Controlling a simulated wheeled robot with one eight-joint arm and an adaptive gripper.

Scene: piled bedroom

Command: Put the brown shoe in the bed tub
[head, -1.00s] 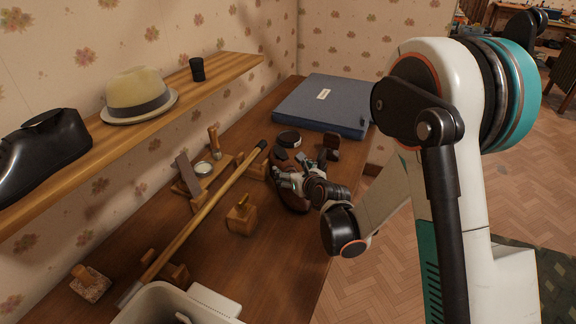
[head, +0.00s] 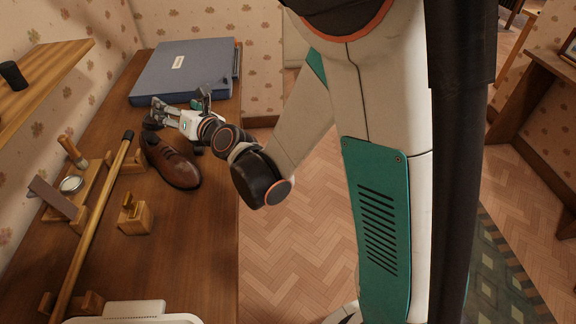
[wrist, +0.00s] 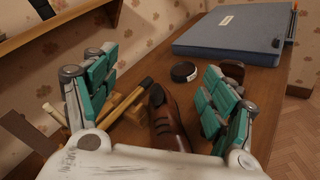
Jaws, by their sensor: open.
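The brown shoe (head: 172,162) lies on the wooden desk, its toe towards the near right. It also shows in the wrist view (wrist: 168,128), low between my fingers, partly hidden by my palm. My gripper (head: 180,108) is open and empty at the heel end of the shoe, apparently above the desk. In the wrist view my gripper's (wrist: 158,68) teal-padded fingers are spread wide to either side. Only the pale rim of a container (head: 132,319) shows at the bottom edge of the head view. I cannot tell whether it is the bed tub.
A blue flat case (head: 185,70) lies at the far end of the desk. A long wooden rod (head: 93,220) on wooden rests runs along the left, beside a small wooden block (head: 135,217). A dark round tin (wrist: 184,71) lies beyond the shoe.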

